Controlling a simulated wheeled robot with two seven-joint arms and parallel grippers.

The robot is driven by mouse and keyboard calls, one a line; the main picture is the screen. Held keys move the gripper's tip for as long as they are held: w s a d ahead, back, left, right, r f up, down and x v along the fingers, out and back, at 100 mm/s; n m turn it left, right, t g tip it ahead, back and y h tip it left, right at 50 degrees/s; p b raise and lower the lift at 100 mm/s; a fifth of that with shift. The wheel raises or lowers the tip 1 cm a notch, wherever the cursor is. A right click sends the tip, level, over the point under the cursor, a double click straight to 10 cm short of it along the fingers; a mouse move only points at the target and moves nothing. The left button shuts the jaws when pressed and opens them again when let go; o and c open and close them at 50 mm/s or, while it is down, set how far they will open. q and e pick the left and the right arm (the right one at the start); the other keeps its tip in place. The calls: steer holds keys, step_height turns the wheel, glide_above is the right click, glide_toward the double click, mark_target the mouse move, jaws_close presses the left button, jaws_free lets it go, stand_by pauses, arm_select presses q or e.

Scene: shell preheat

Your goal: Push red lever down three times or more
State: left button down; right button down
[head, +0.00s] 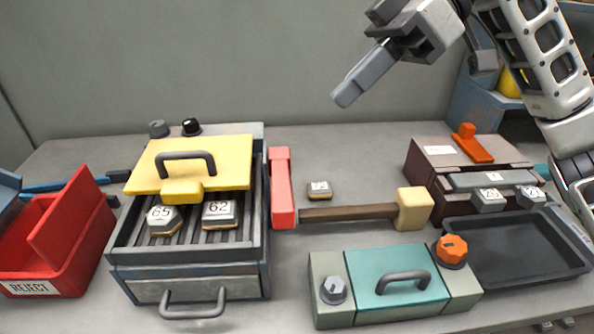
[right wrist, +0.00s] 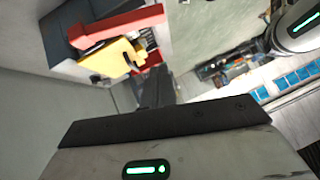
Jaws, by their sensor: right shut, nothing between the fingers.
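The red lever (head: 282,188) is a long salmon-red bar along the right side of the grey grill box (head: 190,288). It lies roughly lengthwise beside the box, and its pivot cannot be made out. It also shows in the right wrist view (right wrist: 118,30), next to the yellow lid (right wrist: 105,58). My right gripper (head: 345,93) is shut and empty. It is in the air above and to the right of the lever in the picture, clearly apart from it. My left gripper is in neither view.
The yellow lid (head: 215,172) stands over slots holding blocks 65 (head: 162,219) and 62 (head: 221,213). A mallet (head: 350,213) and a small block (head: 319,189) lie right of the lever. A teal-lidded box (head: 390,280), dark tray (head: 515,250) and red reject bin (head: 60,245) surround them.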

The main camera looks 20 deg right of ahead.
glide_above(281, 184)
steer(key=s, duration=0.3)
step_height(281, 184, down, 7)
steer(key=shift+s+d+f+b, duration=0.1)
steer(key=shift+s+f, duration=0.1)
steer(key=shift+f, duration=0.4)
steer(key=shift+s+f+b, duration=0.1)
steer(key=shift+s+f, duration=0.15)
steer(key=shift+f, duration=0.4)
steer(key=shift+s+d+f+b, duration=0.1)
steer(key=shift+s+f, duration=0.1)
steer(key=shift+f, duration=0.4)
